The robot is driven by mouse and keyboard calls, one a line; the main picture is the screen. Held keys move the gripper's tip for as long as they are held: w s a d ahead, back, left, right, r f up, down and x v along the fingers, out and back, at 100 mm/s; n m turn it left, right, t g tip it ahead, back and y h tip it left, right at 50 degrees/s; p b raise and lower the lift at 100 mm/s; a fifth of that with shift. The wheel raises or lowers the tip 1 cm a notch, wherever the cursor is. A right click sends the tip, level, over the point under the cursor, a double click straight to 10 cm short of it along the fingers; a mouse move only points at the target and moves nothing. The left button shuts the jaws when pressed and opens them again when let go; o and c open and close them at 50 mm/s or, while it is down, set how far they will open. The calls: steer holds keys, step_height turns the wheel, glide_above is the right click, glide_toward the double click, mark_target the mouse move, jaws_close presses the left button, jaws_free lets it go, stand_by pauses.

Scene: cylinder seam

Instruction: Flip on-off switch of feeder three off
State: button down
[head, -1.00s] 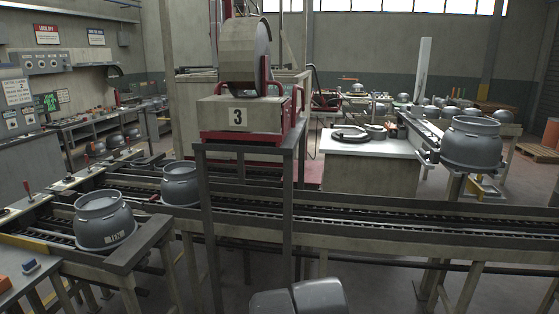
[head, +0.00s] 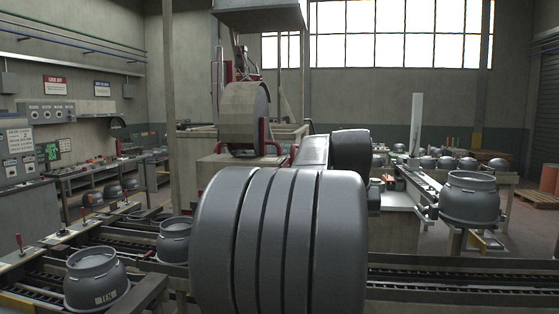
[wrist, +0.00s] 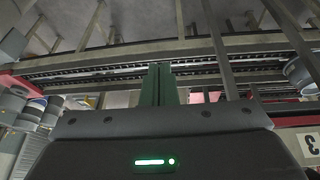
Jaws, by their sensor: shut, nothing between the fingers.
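Feeder three is the beige box (head: 209,168) with a large round drum (head: 243,115) on top, behind the conveyor in the head view. My dark arm links cover much of its front, including the number plate. In the wrist view, which looks upside down, the plate with the 3 (wrist: 311,143) shows at the right edge. I cannot make out the on-off switch in either view. My gripper (wrist: 163,84) shows in the wrist view as two green fingers pressed together, empty and apart from the feeder. It is hidden in the head view.
Roller conveyors (head: 440,278) run across the front. Grey pots stand at the left (head: 95,280), behind it (head: 174,241) and at the right (head: 469,199). A wall control panel (head: 45,112) is at the far left. The wrist view shows conveyor rails (wrist: 235,50) and legs near the fingers.

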steer(key=w+d+r+t, duration=0.1)
steer(key=w+d+r, duration=0.1)
steer(key=r, duration=0.4)
steer(key=w+d+r+m+h+p, duration=0.1)
steer(key=w+d+r, duration=0.1)
steer(key=d+r, duration=0.2)
steer(key=w+d+r+m+t, duration=0.1)
steer(key=d+r, duration=0.3)
steer(key=r, duration=0.4)
steer(key=shift+w+r+t+h, duration=0.3)
steer(key=shift+w+r, duration=0.1)
steer(key=shift+w, duration=0.5)
steer(key=shift+d, duration=0.1)
